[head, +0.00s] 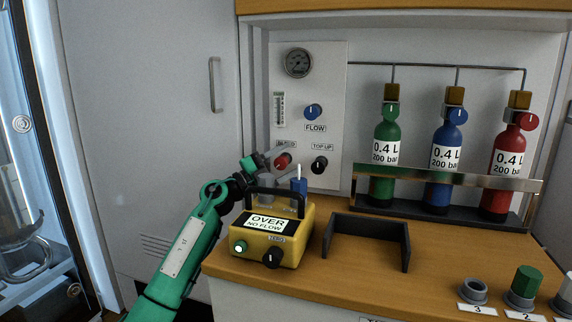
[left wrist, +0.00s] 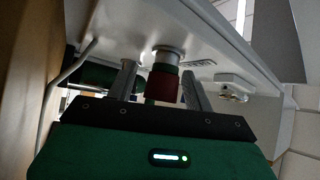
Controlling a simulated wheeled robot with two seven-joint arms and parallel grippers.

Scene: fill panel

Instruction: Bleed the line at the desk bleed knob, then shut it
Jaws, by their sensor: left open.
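The red knob (head: 283,161) sits low on the white panel (head: 335,75), under a label that is partly hidden and hard to read. My left gripper (head: 272,160) is at this knob, with its arm reaching up from below. In the left wrist view the red knob (left wrist: 165,87) stands between the two fingers of my left gripper (left wrist: 160,88). The fingers are open, with a gap showing on each side of the knob. The knob's pointer is too small to read. My right gripper is not in view.
A yellow box (head: 262,232) reading "OVER NO FLOW" stands on the desk below my left gripper. A blue FLOW knob (head: 313,111), a black TOP UP knob (head: 319,165) and a gauge (head: 298,63) are on the panel. Three bottles stand right, behind a rail (head: 440,178); a dark bracket (head: 368,225) sits in front.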

